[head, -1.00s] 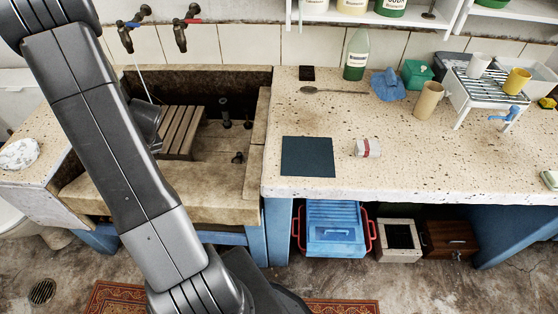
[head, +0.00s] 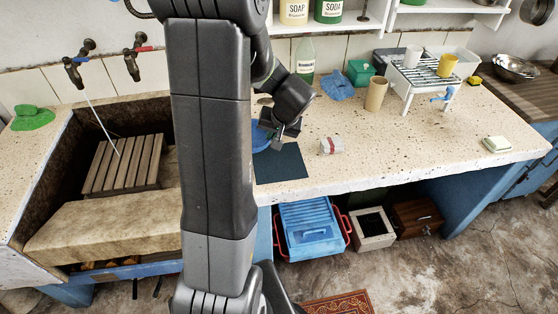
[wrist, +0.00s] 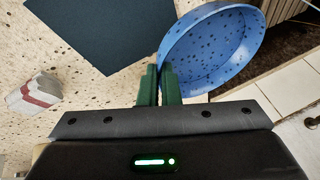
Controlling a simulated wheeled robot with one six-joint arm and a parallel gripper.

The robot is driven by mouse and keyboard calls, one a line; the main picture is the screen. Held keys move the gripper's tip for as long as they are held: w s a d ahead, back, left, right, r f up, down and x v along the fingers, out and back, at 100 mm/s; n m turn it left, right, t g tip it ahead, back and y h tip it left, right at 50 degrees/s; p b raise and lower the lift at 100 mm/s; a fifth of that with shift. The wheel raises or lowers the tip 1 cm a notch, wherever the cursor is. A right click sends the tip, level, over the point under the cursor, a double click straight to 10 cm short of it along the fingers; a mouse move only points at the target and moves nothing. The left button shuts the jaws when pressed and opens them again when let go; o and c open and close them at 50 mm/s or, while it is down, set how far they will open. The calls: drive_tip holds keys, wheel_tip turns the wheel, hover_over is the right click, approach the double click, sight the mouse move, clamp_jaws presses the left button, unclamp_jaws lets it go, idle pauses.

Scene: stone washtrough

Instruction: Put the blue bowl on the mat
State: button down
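The blue bowl (wrist: 212,48) is speckled with dark spots and fills the upper right of the wrist view. In the head view a strip of it (head: 260,136) shows beside my arm, which hides the rest. My gripper's green fingers (wrist: 159,86) are close together on the bowl's near rim; the gripper also shows in the head view (head: 278,132). The dark blue-green square mat (head: 282,164) lies flat on the counter and also shows in the wrist view (wrist: 95,32). The bowl overlaps the mat's edge in both views. Its height above the counter is unclear.
A white block with a red band (head: 331,146) lies right of the mat. A tan cup (head: 376,94), blue cloth (head: 338,86) and a wire rack (head: 428,72) with cups stand farther back. The trough (head: 100,225) with a wooden slatted board (head: 124,163) is at left.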

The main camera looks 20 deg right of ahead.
wheel_tip(320, 180, up, 2)
drive_tip(key=m+h, duration=0.1)
drive_tip(key=m, duration=0.1)
hover_over(295, 163)
drive_tip(key=s, duration=0.2)
drive_tip(key=f, duration=0.9)
drive_tip(key=shift+s+f, duration=0.2)
drive_tip(key=shift+f, duration=0.05)
drive_tip(key=shift+f+b, duration=0.15)
drive_tip(key=shift+b, duration=0.2)
drive_tip(key=c, duration=1.7)
unclamp_jaws()
drive_tip(key=shift+r, duration=0.2)
drive_tip(key=shift+r+p, duration=0.2)
drive_tip(key=shift+p, duration=0.1)
drive_tip(key=v, duration=1.1)
drive_tip(key=shift+s+r, duration=0.2)
drive_tip(key=shift+r, duration=0.05)
